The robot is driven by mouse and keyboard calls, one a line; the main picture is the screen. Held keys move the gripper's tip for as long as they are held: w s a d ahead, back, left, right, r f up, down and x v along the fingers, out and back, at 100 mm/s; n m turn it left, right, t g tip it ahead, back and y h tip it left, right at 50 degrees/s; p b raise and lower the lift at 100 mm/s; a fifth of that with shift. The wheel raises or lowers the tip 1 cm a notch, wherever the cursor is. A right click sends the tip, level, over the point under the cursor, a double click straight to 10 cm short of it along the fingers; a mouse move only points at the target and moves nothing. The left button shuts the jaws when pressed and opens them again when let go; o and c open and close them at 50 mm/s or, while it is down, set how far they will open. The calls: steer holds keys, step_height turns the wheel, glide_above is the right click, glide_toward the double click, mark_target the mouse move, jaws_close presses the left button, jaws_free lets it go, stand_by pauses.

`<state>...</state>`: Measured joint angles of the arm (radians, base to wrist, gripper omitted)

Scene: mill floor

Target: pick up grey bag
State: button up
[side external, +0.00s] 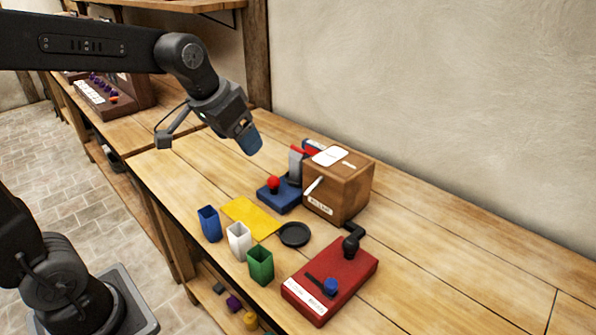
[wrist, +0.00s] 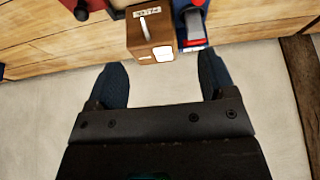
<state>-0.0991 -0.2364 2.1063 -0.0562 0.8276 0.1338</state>
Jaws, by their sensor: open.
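A grey upright piece (side external: 296,164) stands at the blue device on the bench, left of the wooden box. It also shows as a grey patch in the wrist view (wrist: 194,22). I cannot tell whether it is the grey bag or part of the device; no other grey bag is clear. My gripper (side external: 243,140) is in the air above the bench, up and left of the grey piece and apart from it. In the wrist view my gripper (wrist: 162,80) has its two dark blue fingers spread, with nothing between them.
The blue device (side external: 280,197) has a red knob. The wooden box (side external: 350,185) stands beside it. Blue (side external: 209,223), white (side external: 238,241) and green (side external: 260,265) cups line the front edge by a yellow mat (side external: 250,217), black dish (side external: 294,234) and red crank device (side external: 335,277). Bench right is clear.

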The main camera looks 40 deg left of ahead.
steer(key=w+a+f, duration=0.2)
steer(key=w, duration=0.4)
steer(key=w+a+f, duration=0.2)
steer(key=w, duration=0.4)
glide_toward(295, 158)
steer(key=shift+g, duration=0.4)
steer(key=x, duration=0.7)
steer(key=shift+w+a, duration=0.1)
steer(key=shift+w, duration=0.35)
steer(key=shift+x, duration=3.1)
steer(key=shift+r, duration=0.1)
steer(key=c, duration=1)
